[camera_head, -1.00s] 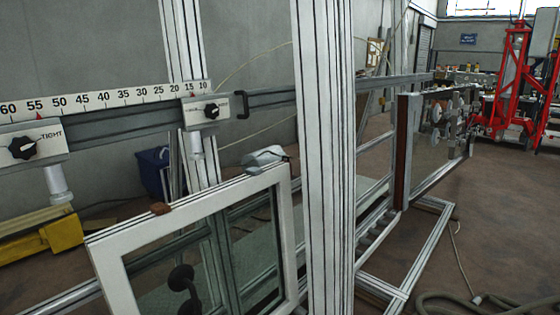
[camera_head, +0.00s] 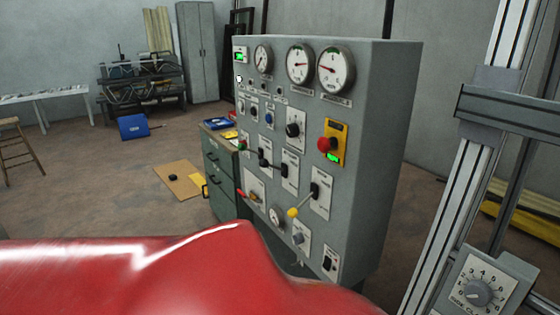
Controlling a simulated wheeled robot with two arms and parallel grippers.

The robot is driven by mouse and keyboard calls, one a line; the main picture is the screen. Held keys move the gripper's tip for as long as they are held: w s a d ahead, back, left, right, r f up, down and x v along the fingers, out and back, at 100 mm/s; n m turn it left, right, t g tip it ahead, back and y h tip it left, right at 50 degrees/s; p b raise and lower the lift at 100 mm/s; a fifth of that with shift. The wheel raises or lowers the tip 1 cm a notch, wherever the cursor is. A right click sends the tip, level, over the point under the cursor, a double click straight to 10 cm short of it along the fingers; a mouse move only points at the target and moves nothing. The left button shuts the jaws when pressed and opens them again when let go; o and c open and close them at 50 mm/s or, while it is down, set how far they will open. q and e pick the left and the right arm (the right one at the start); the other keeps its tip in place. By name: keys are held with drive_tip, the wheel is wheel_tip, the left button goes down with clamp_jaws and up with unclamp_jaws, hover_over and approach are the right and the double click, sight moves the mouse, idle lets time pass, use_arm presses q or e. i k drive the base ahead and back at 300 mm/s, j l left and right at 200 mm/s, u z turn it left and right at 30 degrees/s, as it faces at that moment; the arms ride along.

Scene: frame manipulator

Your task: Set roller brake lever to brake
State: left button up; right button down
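A grey control cabinet (camera_head: 375,150) stands in the middle, its panel facing left and toward me. Several levers show on it. One has a yellow knob (camera_head: 293,212), low on the right, with its stem slanting down-left from a plate. One has a red grip (camera_head: 246,195), low on the left, sticking out to the left. A black-knobbed lever (camera_head: 264,162) sits near the middle. The labels are too small to read, so I cannot tell which lever is the roller brake. Neither gripper is in view.
A red stop button (camera_head: 327,144) on a yellow plate and several gauges (camera_head: 335,70) are on the panel. A metal frame post (camera_head: 460,180) with a numbered dial (camera_head: 477,292) stands at the right. Green drawers (camera_head: 222,178) stand behind the cabinet. The floor at left is mostly open.

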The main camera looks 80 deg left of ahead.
sight(264, 163)
drive_tip(key=j+u, duration=0.1)
drive_tip(key=u, duration=2.75)
drive_tip(key=i+l+u, duration=0.1)
drive_tip(key=i+u, duration=0.15)
drive_tip(key=i, duration=0.25)
drive_tip(key=i+l+u, duration=0.2)
drive_tip(key=i, duration=0.3)
